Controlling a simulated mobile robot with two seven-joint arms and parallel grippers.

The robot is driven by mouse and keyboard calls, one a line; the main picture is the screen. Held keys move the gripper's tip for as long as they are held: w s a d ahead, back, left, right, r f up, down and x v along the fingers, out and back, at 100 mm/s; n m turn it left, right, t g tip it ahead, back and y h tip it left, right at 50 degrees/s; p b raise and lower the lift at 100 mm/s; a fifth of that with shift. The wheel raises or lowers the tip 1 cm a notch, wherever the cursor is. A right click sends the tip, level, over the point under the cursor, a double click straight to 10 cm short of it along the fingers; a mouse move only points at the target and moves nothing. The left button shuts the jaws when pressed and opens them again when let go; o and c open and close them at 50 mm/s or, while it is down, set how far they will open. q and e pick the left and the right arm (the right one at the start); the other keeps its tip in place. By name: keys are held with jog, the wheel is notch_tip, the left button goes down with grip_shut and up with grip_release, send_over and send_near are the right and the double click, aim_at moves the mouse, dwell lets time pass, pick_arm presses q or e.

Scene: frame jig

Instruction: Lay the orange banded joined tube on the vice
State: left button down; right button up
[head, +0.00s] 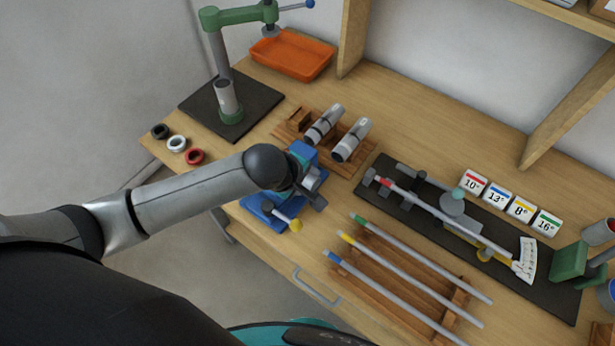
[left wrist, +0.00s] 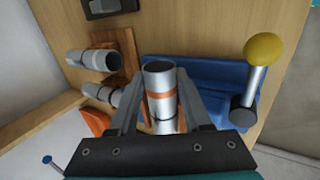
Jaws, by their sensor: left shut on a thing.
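My left gripper (left wrist: 162,104) is shut on the orange banded joined tube (left wrist: 159,79), a grey tube with orange bands that stands between the fingers in the left wrist view. In the head view the left gripper (head: 306,190) is over the blue vice (head: 262,211), and the arm and gripper largely hide the tube. The vice (left wrist: 222,75) also shows behind the tube in the left wrist view, with its yellow-knobbed handle to the right. I cannot tell whether the tube touches the vice. My right gripper is not in view.
A wooden rack (head: 294,134) with two grey tubes stands just behind the vice. Three rings (head: 177,143) lie at the left table edge, near a green press (head: 222,60). A rod rack (head: 362,272) and a long black jig (head: 405,205) fill the right side.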

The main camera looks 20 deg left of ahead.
pick_arm(q)
jog(key=shift+c, duration=1.3)
grip_release()
jog(key=shift+s, duration=0.1)
jog(key=p+v, duration=0.2)
jog(key=v, duration=1.3)
jog(key=shift+r+p, duration=0.15)
jog(key=shift+p, duration=0.15)
